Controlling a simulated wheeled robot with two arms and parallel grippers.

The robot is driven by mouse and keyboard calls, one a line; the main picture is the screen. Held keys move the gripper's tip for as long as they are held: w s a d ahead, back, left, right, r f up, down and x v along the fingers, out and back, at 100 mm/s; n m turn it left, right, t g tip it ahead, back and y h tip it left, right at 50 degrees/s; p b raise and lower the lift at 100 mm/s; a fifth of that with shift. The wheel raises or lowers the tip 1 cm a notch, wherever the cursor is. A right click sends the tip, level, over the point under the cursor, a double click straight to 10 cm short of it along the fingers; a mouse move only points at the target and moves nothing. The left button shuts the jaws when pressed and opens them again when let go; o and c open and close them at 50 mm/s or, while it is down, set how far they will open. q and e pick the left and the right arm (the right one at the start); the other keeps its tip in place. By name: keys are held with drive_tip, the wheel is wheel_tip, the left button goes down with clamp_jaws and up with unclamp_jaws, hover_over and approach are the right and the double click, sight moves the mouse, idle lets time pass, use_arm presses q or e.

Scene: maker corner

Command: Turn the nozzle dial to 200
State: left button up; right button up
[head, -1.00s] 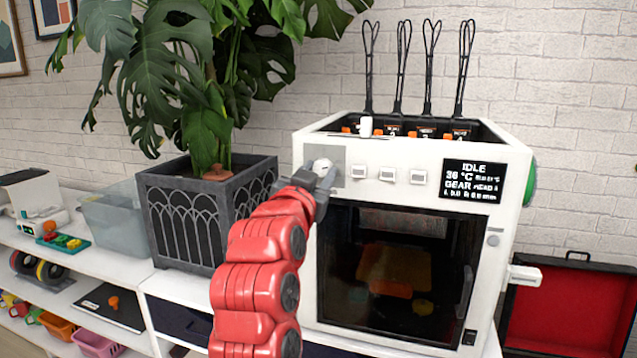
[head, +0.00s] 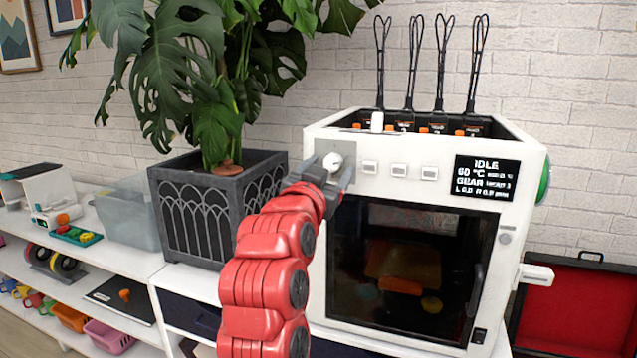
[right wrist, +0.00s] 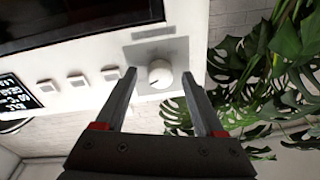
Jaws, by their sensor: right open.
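The nozzle dial (head: 333,161) is a round white knob on a grey plate at the upper left of the white printer's front (head: 312,240). It also shows in the right wrist view (right wrist: 160,74), upside down. My right gripper (head: 335,172) is open, its fingers on either side of the dial; in the right wrist view (right wrist: 160,85) the dial sits between the fingertips with gaps. I cannot tell whether either finger touches it. The black display (head: 486,180) reads IDLE and about 60 °C, with smaller text below. My left gripper is not in view.
Three white buttons (head: 399,171) sit right of the dial. A plant in a dark planter (head: 205,210) stands close on the left. The printer's dark glass door (head: 405,270) is below. An open red-lined case (head: 575,310) lies at the right.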

drive_tip(key=v, duration=1.7)
drive_tip(key=shift+f, duration=0.15)
